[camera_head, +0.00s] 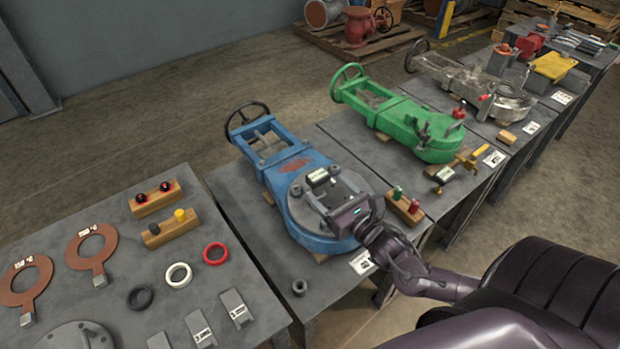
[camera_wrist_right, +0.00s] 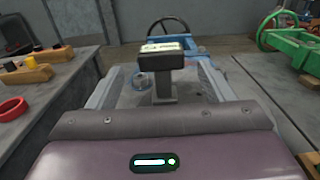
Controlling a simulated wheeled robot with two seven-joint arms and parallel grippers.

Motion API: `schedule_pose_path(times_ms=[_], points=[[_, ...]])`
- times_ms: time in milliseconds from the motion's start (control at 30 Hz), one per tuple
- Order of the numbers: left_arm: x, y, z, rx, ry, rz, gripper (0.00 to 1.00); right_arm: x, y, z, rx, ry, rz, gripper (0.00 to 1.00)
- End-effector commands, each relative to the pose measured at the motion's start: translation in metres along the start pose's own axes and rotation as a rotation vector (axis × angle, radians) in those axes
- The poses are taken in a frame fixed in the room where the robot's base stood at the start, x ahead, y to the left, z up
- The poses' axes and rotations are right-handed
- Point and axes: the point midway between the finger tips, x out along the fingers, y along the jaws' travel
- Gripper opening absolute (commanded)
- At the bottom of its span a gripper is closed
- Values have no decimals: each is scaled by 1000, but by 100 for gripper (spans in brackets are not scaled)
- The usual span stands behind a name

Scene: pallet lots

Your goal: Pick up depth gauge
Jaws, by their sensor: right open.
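The depth gauge (camera_head: 318,178) is a small dark block with a pale label or display, standing on the round grey flange of the blue gate valve (camera_head: 310,165). In the right wrist view the gauge (camera_wrist_right: 162,58) shows as a dark head on a grey upright post. My right gripper (camera_head: 328,193) is open above the flange, its fingers on either side of the gauge. Whether either finger touches it I cannot tell. The gauge's foot is hidden behind the gripper body in the wrist view. My left gripper is not in view.
A green valve (camera_head: 405,118) lies on the adjoining table. A wooden block with green and red knobs (camera_head: 404,206) sits close to the right gripper. A loose nut (camera_head: 299,287) and a label card (camera_head: 362,263) lie near the front. The left table (camera_head: 122,263) holds rings, gaskets and knob blocks.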

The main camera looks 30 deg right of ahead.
Motion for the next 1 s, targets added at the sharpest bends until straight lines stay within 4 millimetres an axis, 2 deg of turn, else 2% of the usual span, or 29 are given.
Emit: schedule_pose_path(times_ms=[533,867,1000], points=[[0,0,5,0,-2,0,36,67,-2,7,1,-3,-2,75],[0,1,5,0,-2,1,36,73,-2,6,1,0,0,75],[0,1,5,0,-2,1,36,73,-2,6,1,0,0,56]])
